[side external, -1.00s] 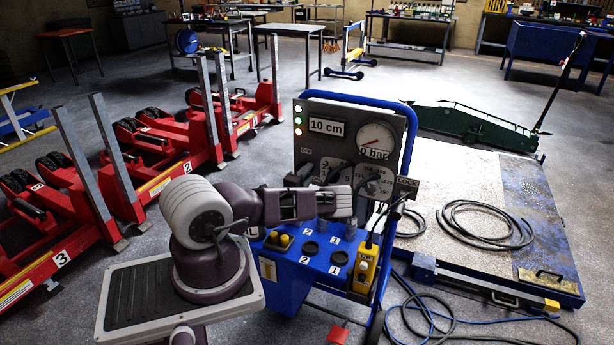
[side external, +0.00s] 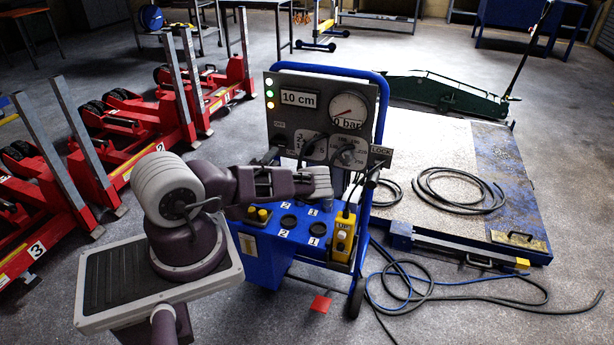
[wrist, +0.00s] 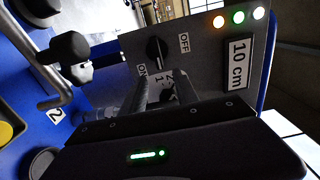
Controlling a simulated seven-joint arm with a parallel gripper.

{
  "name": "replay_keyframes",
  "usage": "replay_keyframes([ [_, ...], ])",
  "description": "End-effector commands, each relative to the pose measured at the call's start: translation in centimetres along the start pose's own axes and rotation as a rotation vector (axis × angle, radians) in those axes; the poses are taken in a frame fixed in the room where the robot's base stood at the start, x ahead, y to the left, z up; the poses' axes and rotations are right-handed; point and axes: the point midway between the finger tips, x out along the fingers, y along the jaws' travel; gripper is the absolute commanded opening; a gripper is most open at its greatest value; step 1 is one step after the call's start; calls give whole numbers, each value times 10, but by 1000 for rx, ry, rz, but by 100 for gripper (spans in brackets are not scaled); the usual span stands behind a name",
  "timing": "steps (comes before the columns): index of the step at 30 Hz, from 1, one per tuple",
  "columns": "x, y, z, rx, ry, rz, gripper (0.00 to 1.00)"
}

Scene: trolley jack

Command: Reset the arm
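My gripper (wrist: 160,82) shows in the wrist view with two grey fingers apart and nothing clearly held between them. They point at the grey control panel (wrist: 200,60), near a black ON/OFF knob (wrist: 156,51); contact cannot be told. In the side view my arm (side external: 275,185) reaches right, bent at a large pale joint, in front of the panel (side external: 378,105). Its fingertips cannot be made out there. The panel display (side external: 298,99) reads 10 cm and the gauge (side external: 349,110) reads 0 bar. Lights (wrist: 238,17) are lit on the panel.
The panel stands on a blue cart (side external: 268,262) with a yellow pendant (side external: 343,237) on its front. Red jack columns (side external: 95,170) stand at left. A plate platform (side external: 420,150) with a coiled hose (side external: 460,190) and a green trolley jack (side external: 445,93) are at right. Hoses cross the floor.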

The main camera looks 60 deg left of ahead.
Motion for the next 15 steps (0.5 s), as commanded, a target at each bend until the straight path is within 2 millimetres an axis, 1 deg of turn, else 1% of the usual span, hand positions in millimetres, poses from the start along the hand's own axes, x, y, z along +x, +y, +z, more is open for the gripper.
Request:
replay_keyframes([
  [2,4,-5,0,-18,-20,-5,36],
  [4,16,-20,1,-90,-96,-17,36],
  [5,24,-30,1,-142,-147,-22,36],
  [6,32,-44,1,-231,-226,-21,36],
  [8,41,-62,-5,-389,-348,1,36],
  [9,44,-73,-14,-500,-417,29,36],
  [11,43,-86,-33,-662,-503,90,36],
  [12,40,-96,-51,-768,-546,141,36],
  [14,31,-112,-84,-916,-592,236,36],
  [15,22,-125,-108,-1007,-609,308,36],
])
